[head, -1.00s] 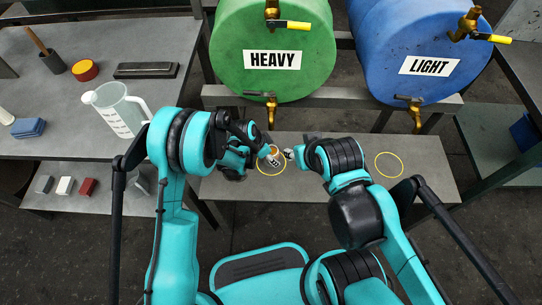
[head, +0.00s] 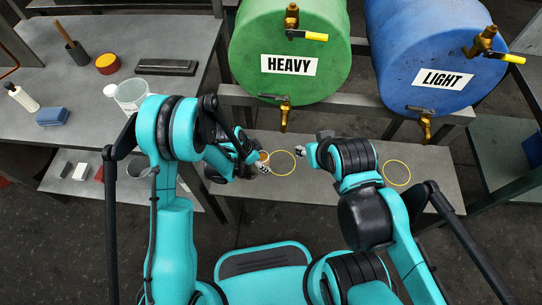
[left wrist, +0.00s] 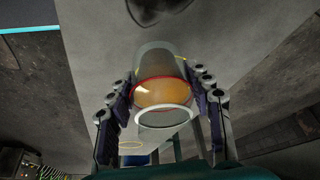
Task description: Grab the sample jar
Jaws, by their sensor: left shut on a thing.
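The sample jar is a clear glass jar with amber liquid and a red line round it. In the left wrist view the jar (left wrist: 163,92) sits between the two fingers of my left gripper (left wrist: 161,110), which is shut on it. In the head view the jar (head: 263,157) is small and partly hidden by my left gripper (head: 259,164), at the left edge of a yellow ring (head: 284,163) on the low grey bench. My right gripper (head: 303,152) is just right of that ring; its fingers are too small to read.
A green HEAVY drum (head: 290,45) and a blue LIGHT drum (head: 425,50) with brass taps stand behind the bench (head: 435,170). A second yellow ring (head: 397,172) is empty. A clear pitcher (head: 131,94) stands on the left table (head: 80,115).

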